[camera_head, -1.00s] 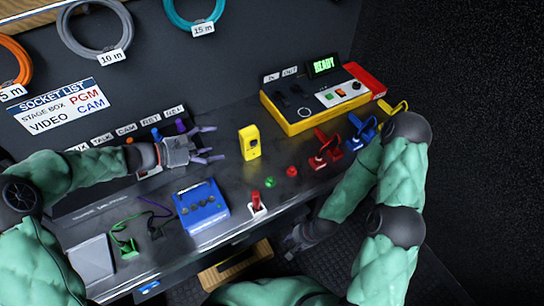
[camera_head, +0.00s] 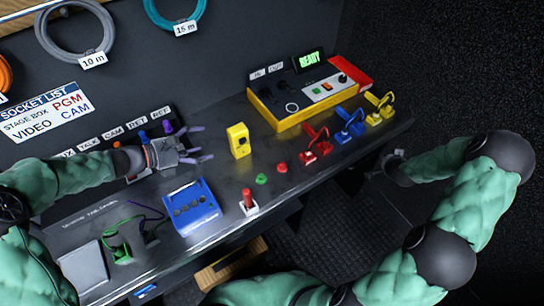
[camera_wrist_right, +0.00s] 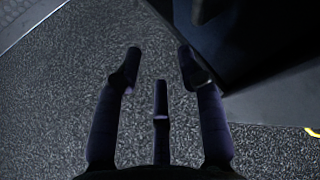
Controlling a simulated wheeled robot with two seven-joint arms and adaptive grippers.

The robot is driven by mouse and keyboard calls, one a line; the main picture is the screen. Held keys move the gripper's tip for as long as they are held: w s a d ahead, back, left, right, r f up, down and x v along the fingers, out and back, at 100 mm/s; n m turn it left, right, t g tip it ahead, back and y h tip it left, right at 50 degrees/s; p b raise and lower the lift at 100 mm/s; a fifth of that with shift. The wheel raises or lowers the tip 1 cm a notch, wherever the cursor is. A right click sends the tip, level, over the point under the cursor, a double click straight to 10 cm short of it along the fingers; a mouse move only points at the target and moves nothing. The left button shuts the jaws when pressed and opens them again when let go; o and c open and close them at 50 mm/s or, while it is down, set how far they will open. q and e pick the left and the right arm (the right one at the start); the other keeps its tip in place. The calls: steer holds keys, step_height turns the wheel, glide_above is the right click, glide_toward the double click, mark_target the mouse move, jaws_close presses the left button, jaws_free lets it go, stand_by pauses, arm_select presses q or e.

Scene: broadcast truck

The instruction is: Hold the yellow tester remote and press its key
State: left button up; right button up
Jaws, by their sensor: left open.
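The yellow tester remote (camera_head: 238,142) stands upright on the dark bench, with a small dark spot on its face. My left gripper (camera_head: 203,143) is to its left, open and empty, with its fingers pointing towards the remote and a gap between them. My right gripper (camera_head: 392,160) is at the right end of the bench, far from the remote and partly hard to make out in the head view. In the right wrist view the right gripper (camera_wrist_right: 157,72) has its fingers spread with nothing between them, above the grey floor.
A blue box (camera_head: 192,208) and a red-handled switch (camera_head: 248,202) stand near the front edge.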

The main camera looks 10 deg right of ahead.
mark_target(229, 139)
steer(key=w+d+r+m+t+h, duration=0.1)
steer(key=w+d+r+t, duration=0.15)
steer(key=r, duration=0.65)
steer(key=w+d+r+m+t+h, duration=0.1)
steer(key=d+r+h, duration=0.15)
steer(key=r, duration=0.65)
steer(key=w+a+r+n+t+y, duration=0.15)
steer(key=a+y, duration=0.35)
steer(key=a, duration=0.9)
steer(key=w+a+r+n+t+y, duration=0.15)
steer(key=a+y, duration=0.25)
steer(key=a, duration=1.1)
arm_select(q)
steer(key=x, duration=1)
steer(key=shift+w+d+f, duration=0.1)
steer(key=shift+w+d, duration=0.05)
steer(key=shift+d, duration=0.25)
arm_select(e)
steer(key=s+a+n+g+y, duration=0.1)
steer(key=s+a+y, duration=0.3)
steer(key=a, duration=0.6)
steer(key=s+a+n+g+y, duration=0.1)
steer(key=s+a+y, duration=0.3)
steer(key=a, duration=0.7)
steer(key=s+n, duration=0.1)
steer(key=s, duration=0.1)
steer(key=shift+s+a, duration=0.25)
steer(key=shift+s, duration=0.1)
arm_select(q)
steer(key=shift+c, duration=0.3)
